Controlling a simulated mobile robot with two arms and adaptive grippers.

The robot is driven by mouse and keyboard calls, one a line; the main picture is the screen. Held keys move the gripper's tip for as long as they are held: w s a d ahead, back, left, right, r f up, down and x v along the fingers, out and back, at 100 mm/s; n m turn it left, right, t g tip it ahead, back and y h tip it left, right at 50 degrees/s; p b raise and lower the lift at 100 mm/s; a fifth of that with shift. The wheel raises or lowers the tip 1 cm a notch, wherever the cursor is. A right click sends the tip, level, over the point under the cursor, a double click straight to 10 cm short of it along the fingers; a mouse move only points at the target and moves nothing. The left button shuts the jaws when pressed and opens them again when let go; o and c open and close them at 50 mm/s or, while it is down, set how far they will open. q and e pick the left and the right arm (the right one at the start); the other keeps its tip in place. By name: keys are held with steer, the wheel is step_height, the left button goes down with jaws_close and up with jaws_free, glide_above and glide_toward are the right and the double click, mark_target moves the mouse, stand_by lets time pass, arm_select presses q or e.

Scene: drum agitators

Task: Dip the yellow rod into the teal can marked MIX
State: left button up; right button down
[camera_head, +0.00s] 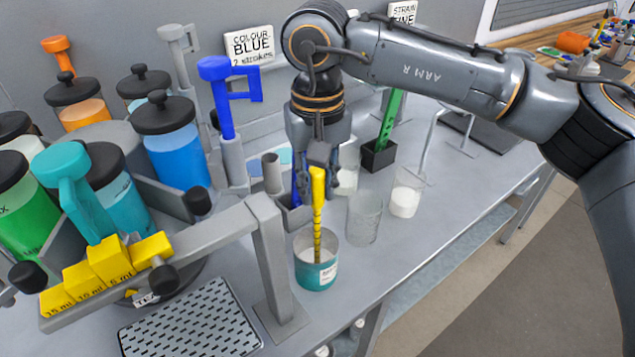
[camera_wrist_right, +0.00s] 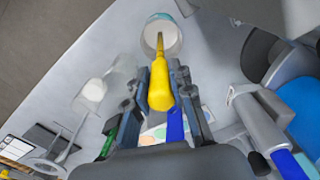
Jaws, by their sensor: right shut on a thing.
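The yellow rod (camera_head: 318,198) hangs about upright, with a thick handle at the top and a thin dark-marked shaft. My right gripper (camera_head: 318,172) is shut on its handle. In the wrist view the rod (camera_wrist_right: 160,86) runs away from between the fingers (camera_wrist_right: 162,108). The teal can (camera_head: 316,279) stands near the bench's front edge, with a pale inside and a white label too small to read. In both views the rod's lower end lies within the can's round opening (camera_wrist_right: 175,40). How deep the tip sits is unclear. My left gripper is out of view.
A clear glass (camera_head: 364,220) stands just right of the can, and a beaker with white contents (camera_head: 405,200) is farther right. A grey stand post (camera_head: 272,262) is close on the left. A black holder (camera_head: 378,158) with a green tool is behind.

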stand_by(0.3)
step_height(320, 180, up, 14)
steer(key=p, duration=0.9)
steer(key=shift+r+p, duration=0.25)
steer(key=shift+p, duration=0.15)
steer(key=shift+w, duration=0.1)
